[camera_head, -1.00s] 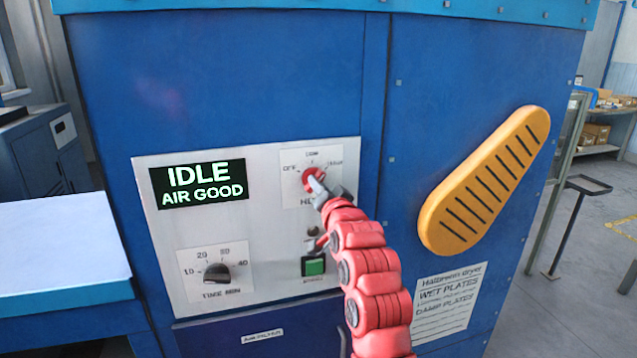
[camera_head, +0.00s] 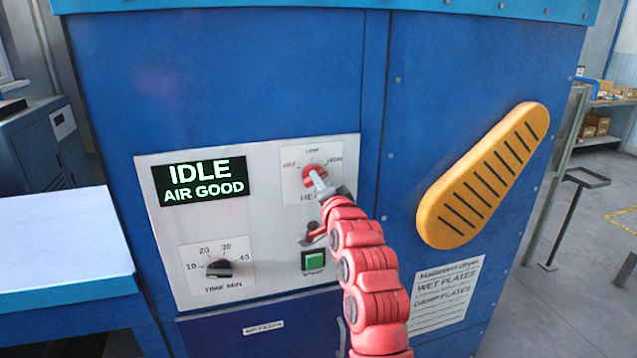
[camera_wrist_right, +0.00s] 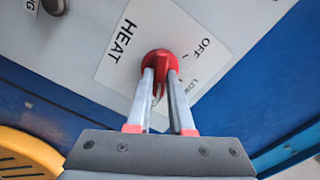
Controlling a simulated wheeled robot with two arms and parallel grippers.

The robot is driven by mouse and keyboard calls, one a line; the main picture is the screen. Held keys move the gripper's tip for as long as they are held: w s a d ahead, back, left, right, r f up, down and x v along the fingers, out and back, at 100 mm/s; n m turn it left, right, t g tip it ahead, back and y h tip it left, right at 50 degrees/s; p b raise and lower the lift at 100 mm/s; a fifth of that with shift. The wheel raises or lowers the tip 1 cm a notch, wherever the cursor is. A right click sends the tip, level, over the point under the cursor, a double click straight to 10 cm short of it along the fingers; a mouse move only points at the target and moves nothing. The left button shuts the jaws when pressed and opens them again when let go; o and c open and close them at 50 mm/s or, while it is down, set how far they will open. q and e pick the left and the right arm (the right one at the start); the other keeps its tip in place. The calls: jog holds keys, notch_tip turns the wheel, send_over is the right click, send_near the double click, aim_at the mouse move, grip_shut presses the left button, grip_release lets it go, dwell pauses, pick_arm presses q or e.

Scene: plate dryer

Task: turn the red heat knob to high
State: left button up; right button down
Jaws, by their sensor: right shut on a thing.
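The red heat knob (camera_head: 312,173) sits on a white label plate marked OFF, LOW and HIGH. It also shows in the right wrist view (camera_wrist_right: 159,59), beside the words HEAT, OFF and LOW. My right gripper (camera_head: 318,183) reaches it from the front. In the right wrist view its two fingers (camera_wrist_right: 160,73) lie on either side of the knob's ridge and are shut on it. The fingers partly cover the knob, and I cannot tell which mark it points to. My left gripper is not in view.
A display (camera_head: 205,181) reads IDLE, AIR GOOD. A black time knob (camera_head: 218,268) is at lower left of the panel, and a green button (camera_head: 314,260) is below the heat knob. A yellow slotted handle (camera_head: 485,175) stands out at right. A pale table (camera_head: 60,235) is at left.

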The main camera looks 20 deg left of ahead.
jog(key=c, duration=0.8)
grip_release()
jog(key=b+v, duration=0.5)
jog(key=v, duration=1.2)
jog(key=shift+d, duration=0.2)
